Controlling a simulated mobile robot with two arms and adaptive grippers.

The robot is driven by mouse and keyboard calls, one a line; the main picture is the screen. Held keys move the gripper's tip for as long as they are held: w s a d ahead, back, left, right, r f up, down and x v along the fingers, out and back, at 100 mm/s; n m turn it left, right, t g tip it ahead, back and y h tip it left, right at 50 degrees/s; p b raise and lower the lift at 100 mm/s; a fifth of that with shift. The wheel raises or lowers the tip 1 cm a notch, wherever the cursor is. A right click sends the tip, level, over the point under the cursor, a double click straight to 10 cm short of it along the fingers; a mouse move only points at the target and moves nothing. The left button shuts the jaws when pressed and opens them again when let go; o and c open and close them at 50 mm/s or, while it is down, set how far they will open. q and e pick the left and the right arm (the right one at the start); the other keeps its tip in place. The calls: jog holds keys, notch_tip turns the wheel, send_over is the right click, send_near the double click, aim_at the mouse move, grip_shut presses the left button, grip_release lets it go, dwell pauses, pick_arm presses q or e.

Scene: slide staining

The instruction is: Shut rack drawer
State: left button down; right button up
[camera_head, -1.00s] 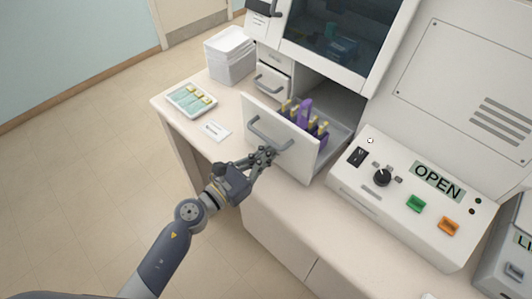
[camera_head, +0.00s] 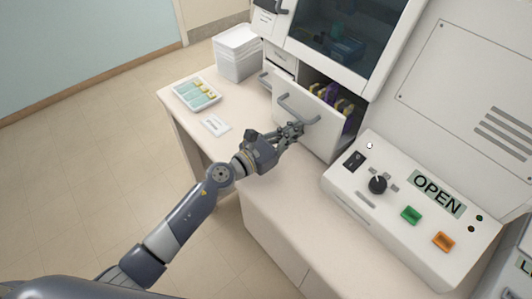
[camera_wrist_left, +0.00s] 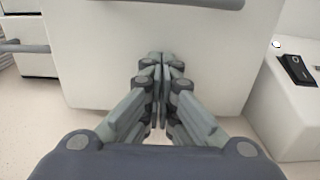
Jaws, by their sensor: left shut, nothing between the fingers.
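The rack drawer (camera_head: 312,124) is a white front panel with a grey bar handle, and it stands partly out of the white cabinet. A purple rack with yellow-topped slides (camera_head: 335,98) shows behind the panel, partly hidden by it. My left gripper (camera_head: 296,130) is shut and empty, with its fingertips at the drawer front, just below the handle. In the left wrist view the shut fingers (camera_wrist_left: 166,62) point at the plain white panel (camera_wrist_left: 100,60), seemingly against it; the handle is above them. My right gripper is not in view.
A control box (camera_head: 402,205) with an OPEN sign, knob and coloured buttons stands right of the drawer. A smaller drawer (camera_head: 279,68) is at its left. A slide tray (camera_head: 196,94), a white card (camera_head: 215,125) and stacked white containers (camera_head: 238,52) lie farther left.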

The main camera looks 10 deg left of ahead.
pick_arm(q)
jog(key=b+x, duration=0.1)
jog(key=x, duration=0.3)
jog(key=shift+w, duration=0.3)
jog(key=x, duration=0.3)
jog(key=shift+d+b, duration=0.1)
jog(key=shift+b, duration=0.25)
jog(key=shift+w+d, duration=0.3)
jog(key=shift+r, duration=0.1)
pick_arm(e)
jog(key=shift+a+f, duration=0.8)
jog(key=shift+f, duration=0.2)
pick_arm(q)
jog(key=shift+r, duration=0.15)
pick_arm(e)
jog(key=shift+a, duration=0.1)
